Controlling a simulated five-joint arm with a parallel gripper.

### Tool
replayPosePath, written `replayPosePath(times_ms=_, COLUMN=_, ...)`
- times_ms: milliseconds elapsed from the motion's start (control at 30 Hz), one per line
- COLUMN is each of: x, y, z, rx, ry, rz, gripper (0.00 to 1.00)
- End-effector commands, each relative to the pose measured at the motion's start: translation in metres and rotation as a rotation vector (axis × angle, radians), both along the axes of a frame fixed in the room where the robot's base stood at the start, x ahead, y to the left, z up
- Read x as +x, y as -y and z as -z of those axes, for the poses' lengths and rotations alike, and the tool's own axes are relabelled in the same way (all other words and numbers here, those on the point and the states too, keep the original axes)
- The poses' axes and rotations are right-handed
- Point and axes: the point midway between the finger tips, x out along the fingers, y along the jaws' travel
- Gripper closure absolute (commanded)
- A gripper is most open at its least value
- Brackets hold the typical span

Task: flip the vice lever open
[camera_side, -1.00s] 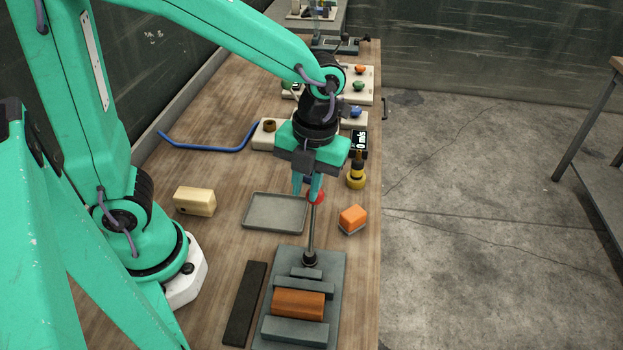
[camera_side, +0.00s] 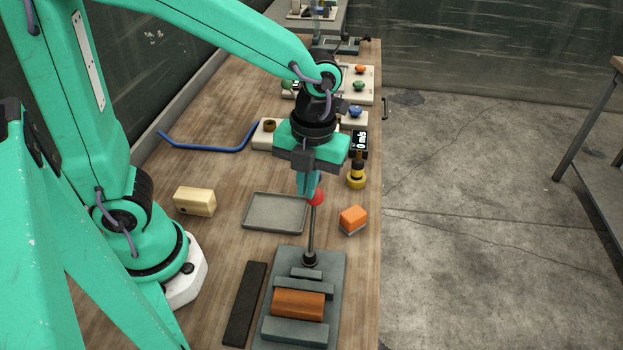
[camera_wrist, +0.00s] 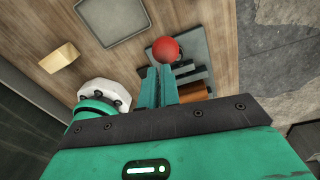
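The vice (camera_side: 338,285) is a grey plate with raised jaws at the front of the bench, with a brown block (camera_side: 298,304) between the jaws. Its lever (camera_side: 312,232) is a thin grey rod rising from a dark pivot (camera_side: 310,259) to a red ball knob (camera_side: 317,198). My gripper (camera_side: 307,194) points down at the knob, its fingers together with nothing seen between them. In the wrist view, the knob (camera_wrist: 165,51) shows just beyond the fingertips (camera_wrist: 158,68). I cannot tell whether they touch it. The vice (camera_wrist: 193,40) is partly hidden there.
A grey tray (camera_side: 247,222) lies left of the lever, and an orange block (camera_side: 353,217) sits to the right. A dark bar (camera_side: 245,303) lies left of the vice. A yellow-black piece (camera_side: 356,178) and a pale wooden block (camera_side: 195,201) stand farther off.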

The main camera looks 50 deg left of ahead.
Motion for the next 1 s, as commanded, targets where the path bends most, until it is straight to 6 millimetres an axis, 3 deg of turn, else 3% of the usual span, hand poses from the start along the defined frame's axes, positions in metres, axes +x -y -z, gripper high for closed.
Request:
replayPosePath(times_ms=333, x=-0.026, y=0.01, z=-0.022, rx=0.021, ry=-0.037, rz=0.028, gripper=1.0)
replayPosePath(times_ms=1000, x=0.024, y=-0.033, z=-0.055, rx=-0.003, ry=-0.042, rz=0.022, gripper=1.0)
